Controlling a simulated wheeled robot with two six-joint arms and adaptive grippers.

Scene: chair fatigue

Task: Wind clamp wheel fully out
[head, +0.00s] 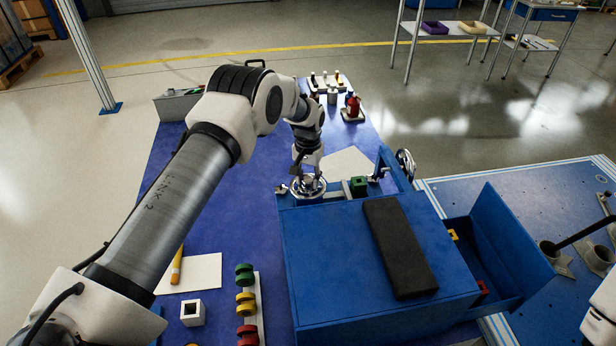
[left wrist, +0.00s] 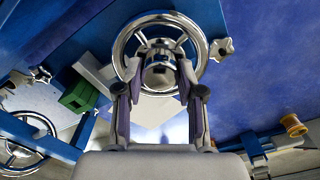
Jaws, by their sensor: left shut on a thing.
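The clamp wheel (head: 322,187) is a shiny chrome handwheel with spokes at the back left of the blue box-like fixture. It fills the upper middle of the left wrist view, its rim (left wrist: 203,45) seen face on. My left gripper (head: 308,176) comes down over it from above. In the left wrist view my left gripper (left wrist: 158,72) has a finger on each side of the wheel's hub and is shut on it. The gripper hides part of the wheel in the head view. My right gripper does not show.
A second chrome wheel (head: 405,164) stands at the fixture's back right. A green block (head: 358,186) sits beside the clamp wheel. A dark pad (head: 398,248) lies on the blue fixture (head: 325,265). Colored rings (head: 245,302) stand at the front left. The blue mat left of the fixture is partly clear.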

